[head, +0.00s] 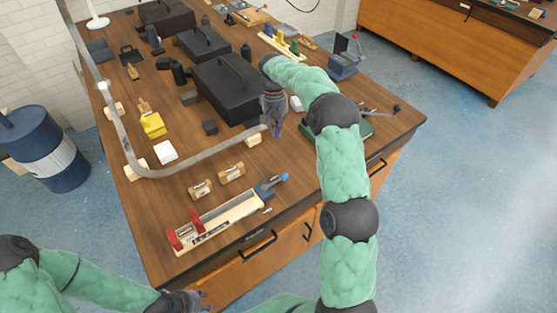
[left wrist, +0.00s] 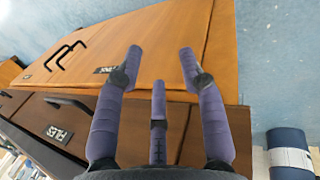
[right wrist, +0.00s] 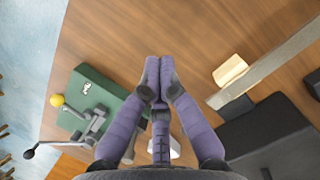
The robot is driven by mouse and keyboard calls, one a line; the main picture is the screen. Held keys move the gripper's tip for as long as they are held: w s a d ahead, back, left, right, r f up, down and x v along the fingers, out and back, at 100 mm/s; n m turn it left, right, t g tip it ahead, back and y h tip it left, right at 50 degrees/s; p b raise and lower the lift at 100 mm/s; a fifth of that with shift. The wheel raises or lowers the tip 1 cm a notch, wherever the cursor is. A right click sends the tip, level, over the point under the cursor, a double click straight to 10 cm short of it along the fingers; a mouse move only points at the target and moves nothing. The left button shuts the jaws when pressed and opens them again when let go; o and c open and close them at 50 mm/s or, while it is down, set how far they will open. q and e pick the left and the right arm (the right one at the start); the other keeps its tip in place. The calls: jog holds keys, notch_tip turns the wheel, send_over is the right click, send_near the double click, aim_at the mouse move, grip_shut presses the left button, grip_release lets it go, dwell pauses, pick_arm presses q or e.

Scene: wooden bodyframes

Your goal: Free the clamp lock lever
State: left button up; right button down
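A green-based clamp (right wrist: 95,95) has metal levers, one with a yellow ball (right wrist: 57,101) and one with a black ball (right wrist: 29,154). In the head view its green base (head: 360,130) is partly hidden by my right arm; the black ball (head: 397,108) shows near the table's right edge. I cannot tell which lever is the lock. My right gripper (right wrist: 158,62) has its fingers together with nothing visible between them. In the head view it (head: 277,130) hangs over the table, left of the clamp. My left gripper (left wrist: 163,62) is open and empty, low by the table's front.
A curved metal bar (head: 205,158) on wooden blocks ends near my right gripper. A red-and-wood fixture (head: 220,219) with a blue-ended handle lies at the front. Black cases (head: 228,88) stand further back. Drawer handles (head: 259,246) stick out from the table's front.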

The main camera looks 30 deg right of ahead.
jog(key=b+x, duration=0.1)
jog(key=x, duration=0.8)
jog(key=shift+s+f+b, duration=0.1)
jog(key=shift+f+b, duration=0.3)
jog(key=s, duration=0.2)
jog(key=shift+s+a+f, duration=0.25)
jog(key=shift+a+f, duration=0.1)
jog(key=shift+a, duration=0.05)
jog(key=shift+s+a+f, duration=0.15)
jog(key=shift+s+a, duration=0.05)
jog(key=shift+s, duration=0.45)
jog(key=shift+s+d+m, duration=0.15)
jog(key=shift+s+m, duration=0.15)
